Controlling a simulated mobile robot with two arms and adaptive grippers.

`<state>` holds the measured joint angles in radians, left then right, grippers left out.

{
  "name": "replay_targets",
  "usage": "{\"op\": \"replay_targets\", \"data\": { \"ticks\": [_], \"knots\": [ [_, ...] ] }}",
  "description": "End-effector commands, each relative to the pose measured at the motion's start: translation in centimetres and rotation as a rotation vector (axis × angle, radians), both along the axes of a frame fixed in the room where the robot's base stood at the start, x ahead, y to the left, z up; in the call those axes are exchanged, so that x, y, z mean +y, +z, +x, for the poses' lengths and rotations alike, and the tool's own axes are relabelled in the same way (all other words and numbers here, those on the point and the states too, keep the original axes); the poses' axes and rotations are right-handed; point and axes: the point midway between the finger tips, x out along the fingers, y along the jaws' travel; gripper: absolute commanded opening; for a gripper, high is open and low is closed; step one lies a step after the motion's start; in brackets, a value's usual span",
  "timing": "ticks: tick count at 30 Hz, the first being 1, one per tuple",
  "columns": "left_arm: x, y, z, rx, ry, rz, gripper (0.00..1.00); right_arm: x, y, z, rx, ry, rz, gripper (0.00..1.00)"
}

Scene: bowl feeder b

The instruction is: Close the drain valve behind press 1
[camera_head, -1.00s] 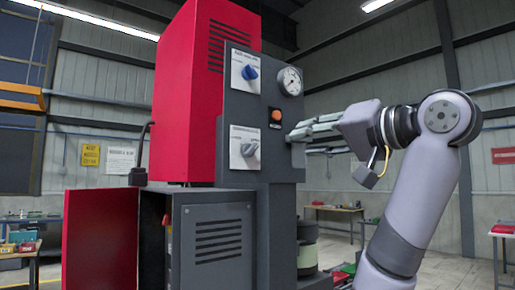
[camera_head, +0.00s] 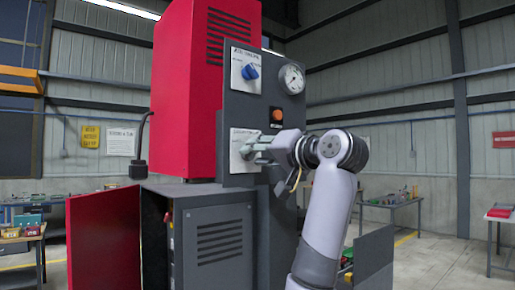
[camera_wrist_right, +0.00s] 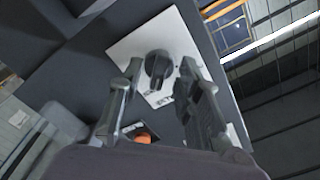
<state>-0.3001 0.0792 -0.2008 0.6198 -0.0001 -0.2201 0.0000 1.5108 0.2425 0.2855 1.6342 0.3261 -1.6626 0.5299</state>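The machine has a red upper cabinet (camera_head: 190,90) and a dark grey control panel (camera_head: 262,105). A grey knob on a white plate (camera_head: 237,138) sits low on the panel; in the right wrist view it is a dark round knob (camera_wrist_right: 158,66). My right gripper (camera_head: 250,150) is at this knob. Its fingers (camera_wrist_right: 160,75) are open, one on each side of the knob, and I cannot tell whether they touch it. A blue knob (camera_head: 250,71) sits above. I cannot make out a drain valve or the plate's lettering. My left gripper is out of view.
A gauge (camera_head: 291,79) and an orange button (camera_head: 277,115) are close to my right gripper. An open red door (camera_head: 103,240) stands at the lower left beside a grey vented cabinet (camera_head: 218,235). A grey panel (camera_head: 374,257) stands at lower right. Workbenches line the back.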

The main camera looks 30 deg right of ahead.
Motion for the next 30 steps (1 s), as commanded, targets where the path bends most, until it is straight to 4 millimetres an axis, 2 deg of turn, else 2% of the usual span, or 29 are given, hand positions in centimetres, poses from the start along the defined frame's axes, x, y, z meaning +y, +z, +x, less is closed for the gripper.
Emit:
{"op": "replay_targets", "data": {
  "ticks": [10, 24, 30],
  "knots": [
    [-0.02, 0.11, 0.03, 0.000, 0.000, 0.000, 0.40, 0.02, -0.06, 0.39, -0.001, -0.001, 0.000, 0.31],
    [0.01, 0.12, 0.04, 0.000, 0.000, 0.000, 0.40, 0.01, -0.04, 0.35, -0.001, -0.001, 0.000, 0.00],
    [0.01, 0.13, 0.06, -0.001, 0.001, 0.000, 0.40, -0.01, -0.04, 0.35, -0.001, -0.001, 0.000, 0.00]
  ]
}}
